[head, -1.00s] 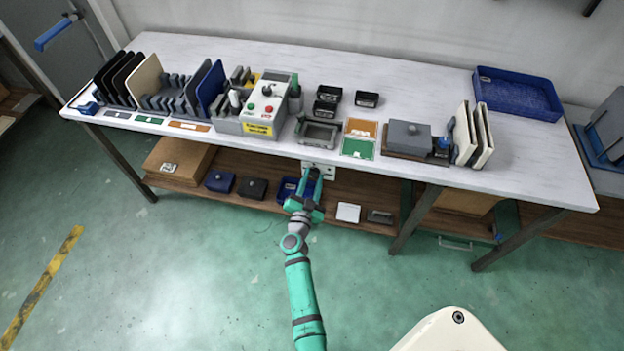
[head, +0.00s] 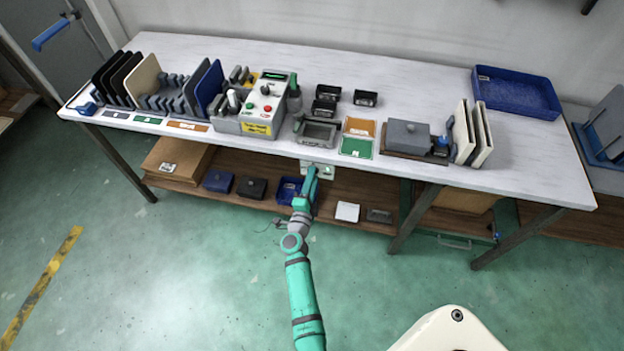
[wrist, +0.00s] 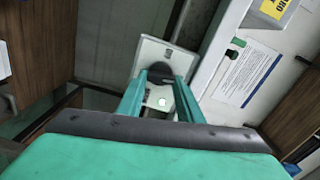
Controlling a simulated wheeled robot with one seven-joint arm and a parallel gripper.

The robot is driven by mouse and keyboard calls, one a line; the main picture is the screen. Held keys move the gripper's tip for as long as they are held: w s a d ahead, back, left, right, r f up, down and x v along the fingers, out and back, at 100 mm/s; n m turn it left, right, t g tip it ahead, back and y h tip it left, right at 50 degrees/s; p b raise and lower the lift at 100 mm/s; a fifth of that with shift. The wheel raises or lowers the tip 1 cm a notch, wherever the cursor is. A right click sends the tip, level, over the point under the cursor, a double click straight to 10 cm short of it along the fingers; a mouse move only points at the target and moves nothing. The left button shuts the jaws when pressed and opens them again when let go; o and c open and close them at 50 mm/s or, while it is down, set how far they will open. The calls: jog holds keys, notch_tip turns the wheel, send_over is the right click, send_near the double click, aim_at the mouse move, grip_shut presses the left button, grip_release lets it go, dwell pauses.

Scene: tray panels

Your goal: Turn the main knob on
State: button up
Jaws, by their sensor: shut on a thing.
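The main knob (wrist: 160,70) is a dark, rounded knob on a pale plate (wrist: 150,50), seen in the wrist view. In the head view the plate (head: 318,171) hangs just below the front edge of the table, and my arm hides the knob. My gripper (wrist: 159,80) has its two teal fingers on either side of the knob and is shut on it. It also shows in the head view (head: 312,172). A small bright, pale greenish spot (wrist: 162,101) shows on the plate between the fingers. I cannot read the knob's marks.
The white tabletop (head: 420,90) lies above the plate, with a control box (head: 262,105), racks and small bins on it. A wooden shelf (head: 345,190) with blue and black bins runs below. The green floor in front is clear.

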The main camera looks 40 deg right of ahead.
jog(key=shift+s+f+m, duration=0.15)
jog(key=shift+f+m, duration=0.05)
jog(key=shift+m, duration=0.8)
jog(key=o, duration=0.9)
jog(key=shift+o, duration=0.9)
jog(key=shift+r, duration=0.1)
jog(key=v, duration=1)
jog(key=shift+s+a, duration=0.2)
jog(key=shift+a, duration=0.1)
